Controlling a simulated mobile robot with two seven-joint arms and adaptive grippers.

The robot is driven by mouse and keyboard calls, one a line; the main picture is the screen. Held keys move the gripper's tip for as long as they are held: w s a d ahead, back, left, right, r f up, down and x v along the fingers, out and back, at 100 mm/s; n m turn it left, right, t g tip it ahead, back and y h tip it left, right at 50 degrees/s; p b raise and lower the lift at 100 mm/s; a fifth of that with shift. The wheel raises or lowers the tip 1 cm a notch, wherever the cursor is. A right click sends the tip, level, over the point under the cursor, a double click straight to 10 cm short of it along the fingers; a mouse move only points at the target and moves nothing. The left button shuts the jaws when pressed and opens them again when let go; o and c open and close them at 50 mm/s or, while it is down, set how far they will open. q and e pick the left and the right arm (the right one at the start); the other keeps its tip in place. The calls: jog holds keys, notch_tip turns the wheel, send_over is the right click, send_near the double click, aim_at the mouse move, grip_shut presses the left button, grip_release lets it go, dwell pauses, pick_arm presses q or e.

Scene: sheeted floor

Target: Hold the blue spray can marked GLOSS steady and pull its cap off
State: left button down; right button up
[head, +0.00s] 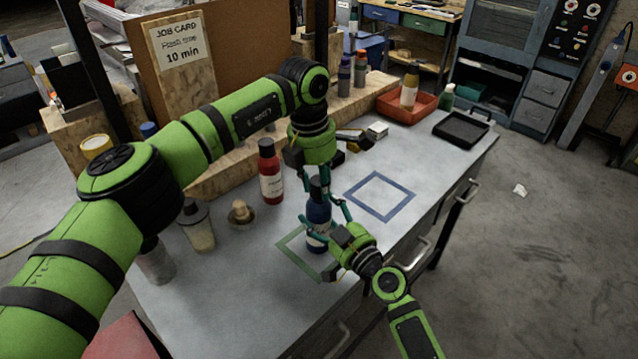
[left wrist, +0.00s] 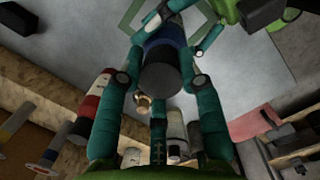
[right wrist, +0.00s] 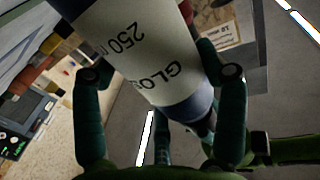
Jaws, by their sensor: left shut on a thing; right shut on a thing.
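The blue spray can (head: 318,217) stands roughly upright over the green square outline (head: 287,252) on the bench. Its label reads GLOSS in the right wrist view (right wrist: 150,50). The dark cap (head: 315,186) sits on top of the can; the left wrist view shows its end (left wrist: 160,79) with the blue body behind it. My left gripper (head: 334,196) reaches down from above and is shut on the cap. My right gripper (head: 322,232) comes from the front right and is shut around the can's body. The can's base is partly hidden by my right gripper.
A red bottle (head: 270,172), a wooden knob-like piece (head: 241,214) and a grey-topped bottle (head: 197,226) stand left of the can. A blue square outline (head: 380,196) to the right is empty. A red tray (head: 407,108) and black tray (head: 461,130) are farther back.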

aim_at(319, 179)
pick_arm(q)
jog(key=shift+r, duration=0.5)
pick_arm(e)
jog(key=shift+f, duration=0.1)
pick_arm(q)
jog(key=shift+r, duration=2)
jog(key=shift+w, duration=0.1)
pick_arm(e)
jog(key=o, duration=1.8)
jog(key=shift+c, duration=0.2)
